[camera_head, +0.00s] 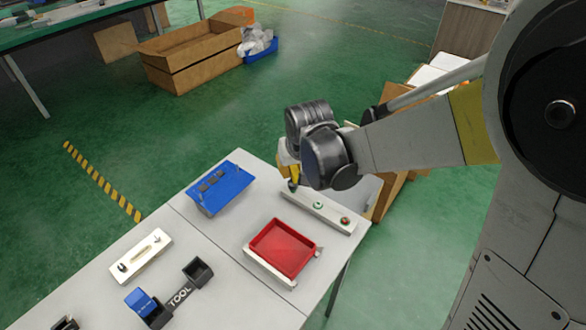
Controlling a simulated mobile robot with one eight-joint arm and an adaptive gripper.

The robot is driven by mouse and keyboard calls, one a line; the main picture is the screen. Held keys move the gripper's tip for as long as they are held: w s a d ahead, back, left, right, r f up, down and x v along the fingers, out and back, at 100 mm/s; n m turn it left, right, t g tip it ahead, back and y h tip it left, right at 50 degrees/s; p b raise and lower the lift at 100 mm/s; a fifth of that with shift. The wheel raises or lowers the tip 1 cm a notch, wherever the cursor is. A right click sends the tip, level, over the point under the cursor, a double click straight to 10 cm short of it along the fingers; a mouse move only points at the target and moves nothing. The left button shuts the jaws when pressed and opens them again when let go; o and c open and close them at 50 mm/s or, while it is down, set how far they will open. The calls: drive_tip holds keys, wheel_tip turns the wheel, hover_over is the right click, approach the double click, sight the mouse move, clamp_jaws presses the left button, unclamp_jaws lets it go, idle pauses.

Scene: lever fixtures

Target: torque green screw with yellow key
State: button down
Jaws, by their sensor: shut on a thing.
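A pale bar (330,212) lies near the far right edge of the table. It carries a small greenish screw (318,205) near its middle and a reddish one (345,221) at its right end. My gripper (291,182) is at the bar's left end, pointing down and largely hidden by my dark wrist. A yellow piece, apparently the yellow key (293,172), shows at the gripper, which is shut on it. Its tip is dark and close to the bar; I cannot tell whether it touches a screw there.
A red tray (282,248) stands in front of the bar. A blue box (220,187) sits to the left. The table's right edge is close to the bar.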

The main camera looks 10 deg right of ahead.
drive_tip(key=shift+f, duration=0.25)
idle(0.4)
drive_tip(key=shift+f+b, duration=0.55)
drive_tip(key=shift+b, duration=0.1)
drive_tip(key=m+h, duration=0.1)
drive_tip(key=m, duration=0.2)
drive_tip(key=shift+a+m+h, duration=0.15)
drive_tip(key=shift+m+h, duration=0.15)
drive_tip(key=m+h, duration=0.1)
drive_tip(key=m, duration=0.1)
drive_tip(key=shift+m, duration=0.3)
drive_tip(key=m+g+h, duration=0.1)
drive_tip(key=m, duration=0.2)
drive_tip(key=m+g, duration=0.1)
drive_tip(key=m, duration=0.1)
drive_tip(key=shift+w+m+h, duration=0.1)
drive_tip(key=shift+m+h, duration=0.3)
drive_tip(key=shift+r+p, duration=1.95)
drive_tip(key=shift+r, duration=0.65)
drive_tip(key=shift+f, duration=0.15)
